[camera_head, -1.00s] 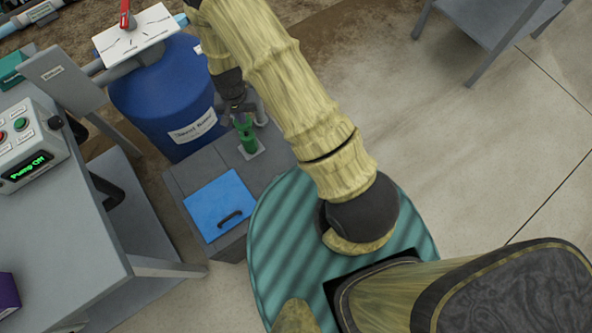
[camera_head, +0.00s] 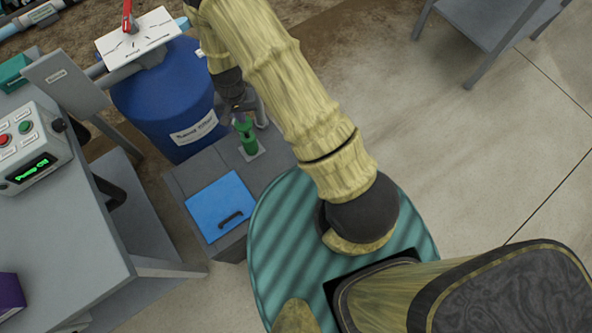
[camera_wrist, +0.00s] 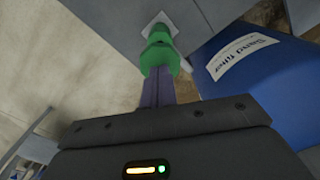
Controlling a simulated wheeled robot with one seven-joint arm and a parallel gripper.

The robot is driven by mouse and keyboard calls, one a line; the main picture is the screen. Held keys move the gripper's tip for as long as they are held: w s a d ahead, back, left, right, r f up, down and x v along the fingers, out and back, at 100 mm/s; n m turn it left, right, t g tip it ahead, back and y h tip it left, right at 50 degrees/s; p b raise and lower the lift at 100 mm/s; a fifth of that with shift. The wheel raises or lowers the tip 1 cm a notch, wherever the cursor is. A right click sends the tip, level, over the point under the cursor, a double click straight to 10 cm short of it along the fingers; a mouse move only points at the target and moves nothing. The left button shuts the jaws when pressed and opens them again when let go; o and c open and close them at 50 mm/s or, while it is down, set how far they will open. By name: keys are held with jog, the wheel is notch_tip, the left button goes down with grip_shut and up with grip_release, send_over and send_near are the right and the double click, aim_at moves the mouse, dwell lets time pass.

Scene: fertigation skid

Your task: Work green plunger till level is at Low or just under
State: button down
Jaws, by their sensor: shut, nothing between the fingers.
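The green plunger (camera_head: 247,138) stands on a small pale plate on top of a grey box, right of a blue lid. It also shows in the wrist view (camera_wrist: 158,55), upper middle. My gripper (camera_head: 239,113) is just above the plunger, with its fingers pointing down at it. In the wrist view the fingers (camera_wrist: 157,88) are together, with their tips at the plunger's green top, not around it. I cannot tell whether they touch it. No level gauge or Low mark can be made out.
The blue barrel (camera_head: 165,98), labelled Sand filter, stands close behind and left of the plunger. The blue lid (camera_head: 222,203) has a dark handle. A control box (camera_head: 30,150) with a lit green display sits on a grey table (camera_head: 60,235).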

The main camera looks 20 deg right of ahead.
aim_at(244, 127)
jog(key=shift+f+b, duration=2)
jog(key=shift+f, duration=1.35)
jog(key=shift+r, duration=0.1)
jog(key=shift+r+p, duration=2.9)
jog(key=shift+r, duration=0.55)
